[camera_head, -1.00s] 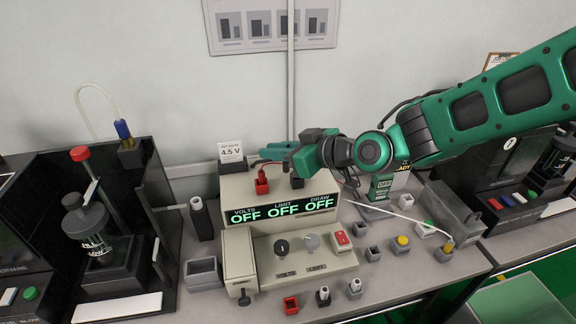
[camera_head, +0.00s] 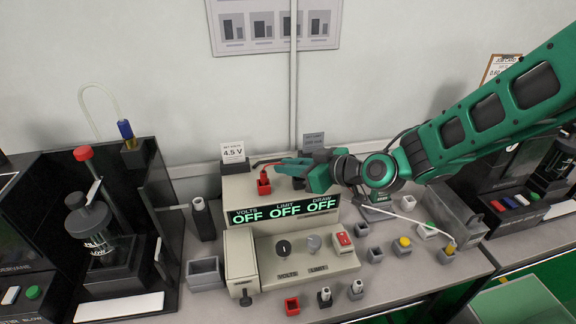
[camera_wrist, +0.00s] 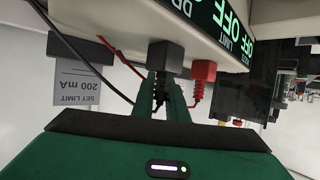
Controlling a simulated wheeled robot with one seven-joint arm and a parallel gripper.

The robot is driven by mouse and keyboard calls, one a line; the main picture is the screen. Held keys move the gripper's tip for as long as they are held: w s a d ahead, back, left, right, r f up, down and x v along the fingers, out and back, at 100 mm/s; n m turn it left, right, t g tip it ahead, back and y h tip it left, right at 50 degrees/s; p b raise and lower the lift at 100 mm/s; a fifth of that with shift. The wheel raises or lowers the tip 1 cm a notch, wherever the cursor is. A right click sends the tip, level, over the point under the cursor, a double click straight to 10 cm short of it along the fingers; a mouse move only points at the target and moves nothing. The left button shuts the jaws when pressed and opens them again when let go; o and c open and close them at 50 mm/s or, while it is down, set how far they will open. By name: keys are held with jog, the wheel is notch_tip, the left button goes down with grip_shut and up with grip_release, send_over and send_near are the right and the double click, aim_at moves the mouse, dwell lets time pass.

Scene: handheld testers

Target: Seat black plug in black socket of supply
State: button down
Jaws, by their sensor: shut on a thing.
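The supply (camera_head: 240,195) is a beige box with a red socket (camera_head: 264,187) and a black socket on its top. The black socket (camera_wrist: 165,58) shows in the wrist view, beside the red socket (camera_wrist: 203,70), where a red plug (camera_wrist: 198,90) sits. My gripper (camera_head: 288,164) is low over the supply's top and shut on the black plug (camera_wrist: 158,92), which has a black lead. In the wrist view the plug lines up with the black socket's mouth and appears to meet it. How deep it sits cannot be told. My gripper hides the plug in the head view.
The supply's displays read OFF. A 4.5 V card (camera_head: 233,152) and a 200 mA card (camera_wrist: 78,82) stand behind it. A dark tester (camera_head: 110,230) stands left.

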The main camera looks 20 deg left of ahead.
jog(key=c, duration=1.8)
grip_release()
jog(key=shift+f, duration=0.1)
jog(key=shift+o, duration=0.2)
jog(key=v, duration=1.2)
jog(key=s+d+f+m+h, duration=0.15)
jog(key=d+m+h, duration=0.35)
jog(key=d, duration=1.2)
jog(key=d+f+m+h, duration=0.3)
jog(key=d+m+h, duration=0.15)
jog(key=d, duration=1.25)
jog(key=s+d+r+m+g+h, duration=0.1)
jog(key=s+d+m+g, duration=0.1)
jog(key=s+d+m, duration=0.3)
jog(key=s+d+r+m+g+h, duration=0.1)
jog(key=s+d+m+g+h, duration=0.1)
jog(key=s+d+m, duration=0.4)
jog(key=s+d, duration=0.5)
jog(key=s, duration=0.5)
jog(key=shift+s+d+r+g, duration=0.2)
jog(key=shift+d+r+g, duration=0.05)
jog(key=shift+r+g, duration=0.05)
